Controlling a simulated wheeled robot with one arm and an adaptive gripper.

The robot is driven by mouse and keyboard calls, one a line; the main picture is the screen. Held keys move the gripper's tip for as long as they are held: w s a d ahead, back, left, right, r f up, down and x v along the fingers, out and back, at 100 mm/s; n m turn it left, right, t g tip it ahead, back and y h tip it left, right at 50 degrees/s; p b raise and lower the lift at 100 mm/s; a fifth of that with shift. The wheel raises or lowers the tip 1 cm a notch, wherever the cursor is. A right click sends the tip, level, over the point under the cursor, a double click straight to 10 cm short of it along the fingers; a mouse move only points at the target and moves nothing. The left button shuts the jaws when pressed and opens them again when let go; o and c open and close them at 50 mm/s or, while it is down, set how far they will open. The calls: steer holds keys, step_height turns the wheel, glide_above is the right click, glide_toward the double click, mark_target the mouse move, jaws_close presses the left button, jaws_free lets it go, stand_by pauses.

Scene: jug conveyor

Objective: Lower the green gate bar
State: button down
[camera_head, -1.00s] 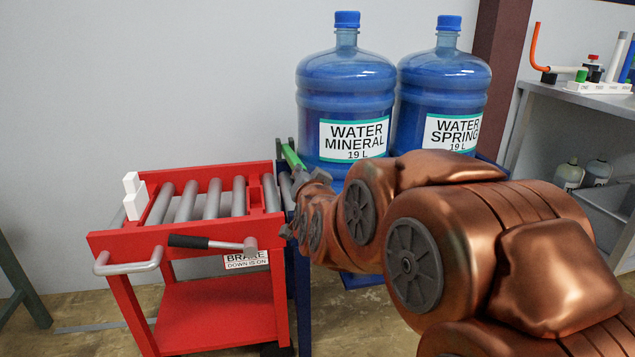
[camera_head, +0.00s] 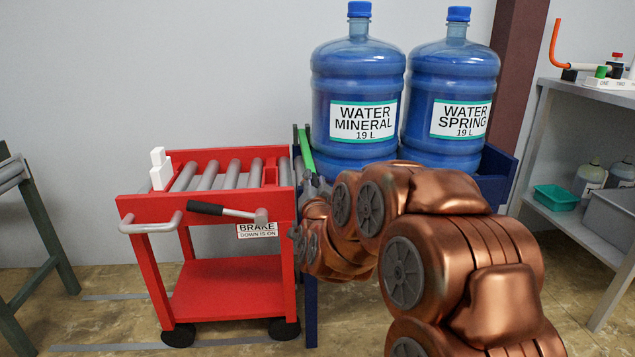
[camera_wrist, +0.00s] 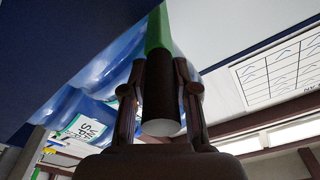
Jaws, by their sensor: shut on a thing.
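The green gate bar (camera_head: 304,150) stands at the left end of the blue conveyor, between the red cart and the jugs. In the head view it looks tilted, with its upper end at the back. In the wrist view its green length (camera_wrist: 158,30) ends in a dark grip with a pale round end (camera_wrist: 160,127). My gripper (camera_wrist: 160,90) has a finger on each side of the dark grip and is shut on it. In the head view my arm hides most of the gripper and the near end of the bar.
A red roller cart (camera_head: 230,286) with a black-handled brake lever (camera_head: 205,208) stands close on the left. Two blue water jugs, mineral (camera_head: 358,80) and spring (camera_head: 455,75), stand on the blue conveyor (camera_head: 497,180). A grey shelf (camera_head: 560,115) is at the right.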

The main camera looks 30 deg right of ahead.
steer(key=shift+s+a+f, duration=0.1)
steer(key=shift+f, duration=0.5)
steer(key=c, duration=1.2)
jaws_free()
steer(key=o, duration=0.3)
steer(key=shift+r, duration=0.2)
step_height(320, 180, up, 10)
steer(key=shift+r, duration=0.1)
